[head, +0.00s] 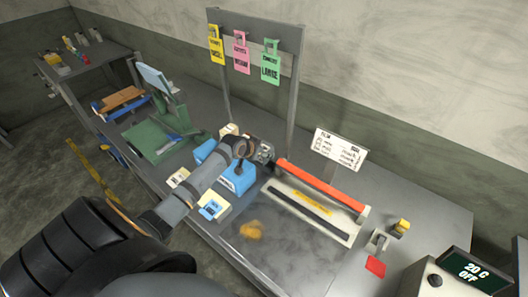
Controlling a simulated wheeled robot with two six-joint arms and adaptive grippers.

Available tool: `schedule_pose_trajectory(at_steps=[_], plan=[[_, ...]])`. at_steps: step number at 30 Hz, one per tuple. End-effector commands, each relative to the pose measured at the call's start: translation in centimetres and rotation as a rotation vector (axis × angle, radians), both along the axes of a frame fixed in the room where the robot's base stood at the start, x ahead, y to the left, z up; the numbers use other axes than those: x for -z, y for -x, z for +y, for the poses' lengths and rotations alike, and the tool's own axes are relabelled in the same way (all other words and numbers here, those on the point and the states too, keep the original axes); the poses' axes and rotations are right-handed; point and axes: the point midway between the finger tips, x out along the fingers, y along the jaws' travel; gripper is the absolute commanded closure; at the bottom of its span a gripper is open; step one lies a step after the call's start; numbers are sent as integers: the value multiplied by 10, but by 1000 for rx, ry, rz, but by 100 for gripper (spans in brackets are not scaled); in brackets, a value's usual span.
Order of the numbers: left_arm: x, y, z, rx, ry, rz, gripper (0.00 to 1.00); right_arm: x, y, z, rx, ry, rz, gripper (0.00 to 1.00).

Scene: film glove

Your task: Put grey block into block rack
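My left arm reaches in from the lower left across the bench. Its gripper (264,153) is over the middle of the bench, beside a blue container (236,180) and the left end of a red bar (318,184). The fingers are small and dark, seen from behind, so I cannot tell whether they are open or shut or hold anything. I cannot pick out the grey block with certainty; it may be hidden by the arm or gripper. No object is clearly recognisable as the block rack. My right gripper is out of view.
A post frame with hanging tags (270,64) and a white sign (338,150) stand behind. A display box (470,272) is at the right. Bare bench (300,255) lies in front.

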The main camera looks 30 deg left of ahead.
Motion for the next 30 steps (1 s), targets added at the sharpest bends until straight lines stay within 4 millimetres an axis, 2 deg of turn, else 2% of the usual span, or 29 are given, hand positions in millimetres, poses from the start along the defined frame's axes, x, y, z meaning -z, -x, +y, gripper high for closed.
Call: schedule_pose_trajectory(at_steps=[4,5,10,19,23,26,30], plan=[[3,0,0,0,1,1,100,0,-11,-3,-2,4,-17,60],[4,1,0,-1,2,3,56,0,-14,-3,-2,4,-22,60],[5,1,0,-1,2,5,35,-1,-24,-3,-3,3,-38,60],[5,2,0,-2,3,7,35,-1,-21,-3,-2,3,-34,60],[-12,2,0,-1,2,7,35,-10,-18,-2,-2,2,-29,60],[-22,19,3,1,-6,6,35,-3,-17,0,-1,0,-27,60],[-49,45,5,6,-10,6,35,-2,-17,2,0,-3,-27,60]])
